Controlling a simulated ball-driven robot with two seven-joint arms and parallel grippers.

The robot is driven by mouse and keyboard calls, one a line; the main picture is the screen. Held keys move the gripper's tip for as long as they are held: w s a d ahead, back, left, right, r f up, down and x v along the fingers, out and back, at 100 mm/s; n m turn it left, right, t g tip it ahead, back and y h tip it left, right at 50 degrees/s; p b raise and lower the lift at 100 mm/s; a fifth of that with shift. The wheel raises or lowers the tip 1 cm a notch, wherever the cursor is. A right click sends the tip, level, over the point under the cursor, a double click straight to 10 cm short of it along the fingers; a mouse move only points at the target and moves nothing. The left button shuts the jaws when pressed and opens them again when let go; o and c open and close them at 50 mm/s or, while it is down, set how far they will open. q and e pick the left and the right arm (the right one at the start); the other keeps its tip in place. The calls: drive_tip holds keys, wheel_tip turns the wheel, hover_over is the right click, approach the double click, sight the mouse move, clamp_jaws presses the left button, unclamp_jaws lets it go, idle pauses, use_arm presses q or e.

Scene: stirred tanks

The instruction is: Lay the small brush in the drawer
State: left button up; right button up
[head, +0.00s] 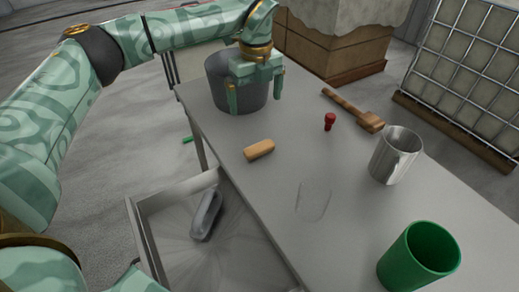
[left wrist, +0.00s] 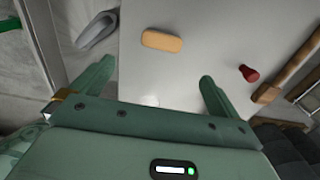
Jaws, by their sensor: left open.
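A small tan block with rounded ends (head: 259,150), which looks like the small brush, lies on the grey table; its bristles cannot be made out. It also shows in the left wrist view (left wrist: 162,40), ahead of the fingertips and apart from them. My left gripper (head: 255,103) is open and empty above the table's far end, in front of the grey bucket; its two fingers also show in the left wrist view (left wrist: 156,75). The drawer (head: 178,186) stands open at the table's left side, with a grey oblong object (head: 207,215) inside. My right gripper is not seen.
The grey bucket (head: 218,72) stands at the table's far end. A red knob-like piece (head: 329,121), a wooden mallet (head: 350,108), a metal mug (head: 392,158), a clear glass (head: 313,201) and a green cup (head: 408,262) stand or lie to the right. The table around the tan block is clear.

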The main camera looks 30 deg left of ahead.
use_arm(q)
drive_tip(key=b, duration=0.3)
hover_over(259, 147)
drive_tip(key=f, duration=1)
drive_tip(key=shift+a+f, duration=0.3)
drive_tip(key=shift+f, duration=0.1)
drive_tip(key=f, duration=0.1)
drive_tip(key=f+b, duration=0.1)
drive_tip(key=f, duration=0.1)
drive_tip(key=f+b, duration=0.1)
drive_tip(key=f, duration=0.1)
drive_tip(key=shift+w+d+f, duration=0.1)
drive_tip(key=shift+d+f, duration=0.1)
drive_tip(key=shift+d, duration=0.1)
drive_tip(key=shift+r, duration=0.15)
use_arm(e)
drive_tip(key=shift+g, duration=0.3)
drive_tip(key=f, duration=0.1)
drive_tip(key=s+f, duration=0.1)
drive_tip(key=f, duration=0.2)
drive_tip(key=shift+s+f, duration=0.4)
use_arm(q)
drive_tip(key=c, duration=0.9)
drive_tip(key=shift+r, duration=0.1)
